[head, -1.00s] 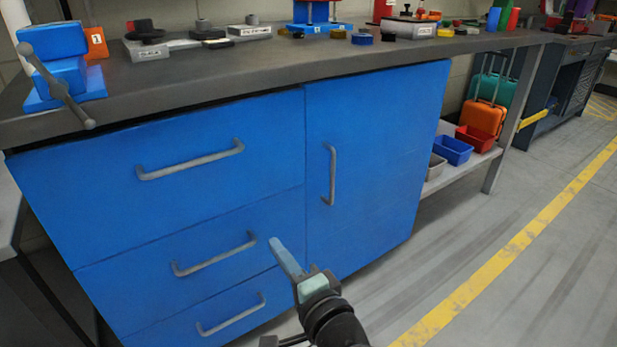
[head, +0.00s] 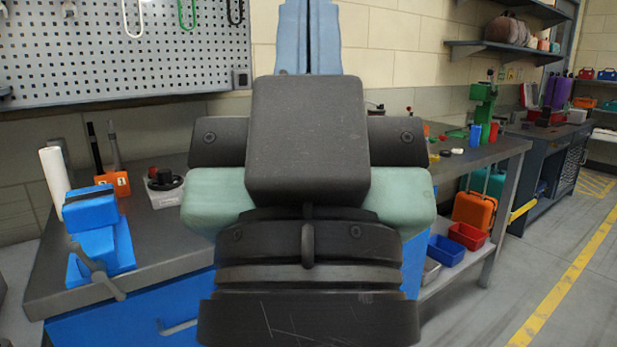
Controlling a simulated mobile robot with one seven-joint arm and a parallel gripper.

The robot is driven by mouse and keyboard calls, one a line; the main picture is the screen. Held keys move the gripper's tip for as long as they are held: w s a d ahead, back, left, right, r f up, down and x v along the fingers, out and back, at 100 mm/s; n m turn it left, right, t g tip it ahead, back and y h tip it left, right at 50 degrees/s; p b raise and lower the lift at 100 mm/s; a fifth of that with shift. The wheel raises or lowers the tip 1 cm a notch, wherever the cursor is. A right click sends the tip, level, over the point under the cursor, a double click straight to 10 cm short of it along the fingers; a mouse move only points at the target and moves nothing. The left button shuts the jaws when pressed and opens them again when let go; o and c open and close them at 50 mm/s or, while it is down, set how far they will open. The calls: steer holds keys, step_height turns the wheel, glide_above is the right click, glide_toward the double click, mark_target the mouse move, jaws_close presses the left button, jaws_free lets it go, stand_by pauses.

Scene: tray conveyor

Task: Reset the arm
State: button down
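My gripper (head: 308,12) fills the middle of the head view, close to the camera and seen from behind. Its dark body and pale green side parts stand upright. Its two light blue fingers point up past the top of the body, side by side with only a thin dark line between them. The gripper looks shut, and I see nothing held. The very tips are at the top edge of the picture. The gripper hides much of the workbench behind it.
A workbench (head: 52,285) with blue drawers stands behind my gripper. A blue vise (head: 100,245) and an orange block (head: 115,184) are on its left end. A pegboard (head: 120,55) hangs above. Blue (head: 445,250) and red bins (head: 470,236) sit on the lower shelf. Floor at right is clear.

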step_height(320, 180, up, 29)
steer(key=p, duration=2.7)
steer(key=shift+r, duration=0.2)
